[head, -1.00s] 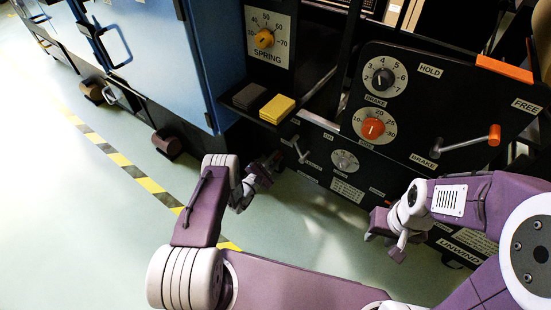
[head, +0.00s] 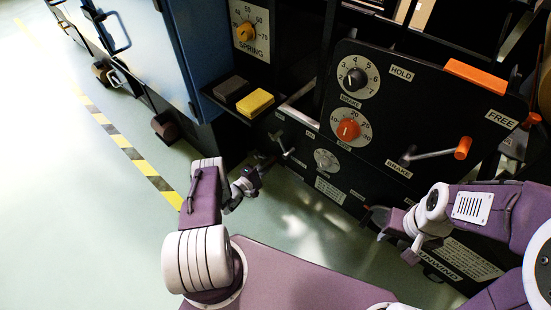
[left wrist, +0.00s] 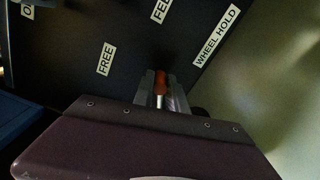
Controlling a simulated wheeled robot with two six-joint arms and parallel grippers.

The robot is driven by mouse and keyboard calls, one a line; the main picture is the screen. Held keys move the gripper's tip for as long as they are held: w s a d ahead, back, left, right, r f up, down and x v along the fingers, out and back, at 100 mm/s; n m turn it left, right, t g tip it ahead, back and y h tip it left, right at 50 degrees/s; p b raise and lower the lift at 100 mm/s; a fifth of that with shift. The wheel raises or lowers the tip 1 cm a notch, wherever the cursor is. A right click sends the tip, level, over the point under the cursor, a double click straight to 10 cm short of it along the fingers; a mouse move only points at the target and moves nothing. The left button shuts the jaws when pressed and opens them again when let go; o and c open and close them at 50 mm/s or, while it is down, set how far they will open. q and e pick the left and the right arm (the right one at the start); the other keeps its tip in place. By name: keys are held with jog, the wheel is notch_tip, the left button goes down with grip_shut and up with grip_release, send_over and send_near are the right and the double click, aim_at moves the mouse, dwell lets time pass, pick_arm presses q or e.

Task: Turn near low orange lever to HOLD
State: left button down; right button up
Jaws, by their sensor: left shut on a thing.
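In the left wrist view, the low orange lever handle (left wrist: 160,82) stands between the fingers of my left gripper (left wrist: 161,92), which are shut on it. The handle lies between the FREE label (left wrist: 106,60) on the left and the WHEEL HOLD label (left wrist: 216,36) on the right. The lever's pivot is hidden by my wrist. In the head view, my left gripper (head: 264,163) is low at the machine's front, and the orange handle cannot be made out there. My right gripper (head: 375,217) hangs empty before the lower panel; its finger opening cannot be judged.
Another lever with an orange handle (head: 463,148) sits between BRAKE and FREE labels on the dial panel (head: 400,130). A yellow block (head: 255,103) and a dark one (head: 232,88) sit on a ledge. Green floor (head: 90,220) is open at left.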

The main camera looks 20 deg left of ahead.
pick_arm(q)
jog(key=shift+s+d+f+m, duration=0.1)
jog(key=shift+d+f+m, duration=0.2)
jog(key=shift+f+m, duration=0.55)
jog(key=shift+d+f+m+b, duration=0.1)
jog(key=shift+f+m+b, duration=0.35)
jog(key=shift+f+m, duration=0.7)
jog(key=shift+f, duration=0.1)
jog(key=c, duration=1.3)
grip_release()
jog(key=shift+f, duration=0.1)
jog(key=shift+c, duration=0.2)
